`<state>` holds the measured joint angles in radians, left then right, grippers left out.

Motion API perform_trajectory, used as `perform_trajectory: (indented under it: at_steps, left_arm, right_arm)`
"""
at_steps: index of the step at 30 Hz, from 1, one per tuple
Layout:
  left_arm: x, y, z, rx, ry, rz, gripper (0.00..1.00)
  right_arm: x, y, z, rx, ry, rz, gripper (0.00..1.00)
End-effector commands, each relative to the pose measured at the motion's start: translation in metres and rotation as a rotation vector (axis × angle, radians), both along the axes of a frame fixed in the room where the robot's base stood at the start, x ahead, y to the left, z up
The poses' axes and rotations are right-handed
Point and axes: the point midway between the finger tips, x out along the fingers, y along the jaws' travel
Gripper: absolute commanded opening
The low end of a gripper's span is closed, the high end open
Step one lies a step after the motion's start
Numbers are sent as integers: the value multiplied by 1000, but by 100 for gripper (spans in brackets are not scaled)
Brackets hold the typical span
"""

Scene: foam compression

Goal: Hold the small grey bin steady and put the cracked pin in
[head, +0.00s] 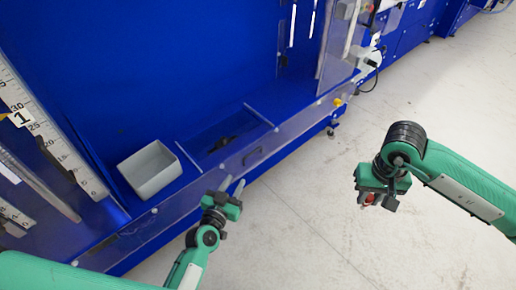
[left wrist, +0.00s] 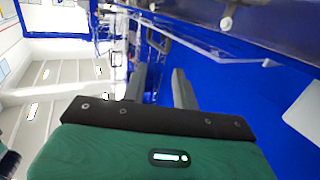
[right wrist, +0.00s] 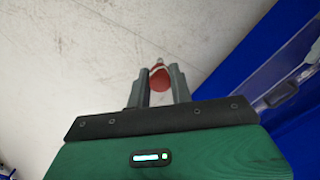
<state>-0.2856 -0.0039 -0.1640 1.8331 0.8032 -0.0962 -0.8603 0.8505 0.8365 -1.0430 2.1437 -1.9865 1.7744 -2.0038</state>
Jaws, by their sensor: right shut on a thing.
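The small grey bin (head: 160,184) stands upright and open on the blue machine's ledge, left of centre in the head view. It looks empty. My left gripper (head: 232,185) is to the right of the bin and apart from it. Its two fingers stand apart with nothing between them in the left wrist view (left wrist: 160,85). My right gripper (head: 368,203) is over the floor, well to the right of the bin. It is shut on a red and whitish pin (right wrist: 160,80), which also shows as a small red spot in the head view (head: 369,198). I cannot make out a crack.
A clear panel (head: 255,150) runs along the ledge's front edge. A recess with a dark object (head: 222,144) lies right of the bin. Scales and metal rails (head: 45,135) stand at the left. The pale floor (head: 300,215) between my arms is clear.

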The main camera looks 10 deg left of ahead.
Motion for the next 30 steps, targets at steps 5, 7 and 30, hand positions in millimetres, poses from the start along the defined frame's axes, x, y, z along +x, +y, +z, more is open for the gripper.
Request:
perform_trajectory:
  at_steps: [5,7,30]
  left_arm:
    - [29,32,65,-47,-212,239,29]
    - [35,51,86,-64,-266,360,29]
    - [13,134,80,-123,294,1179,29]
  right_arm:
    - [0,0,2,0,0,0,0]
    - [0,0,3,0,0,0,0]
    - [0,0,9,0,0,0,0]
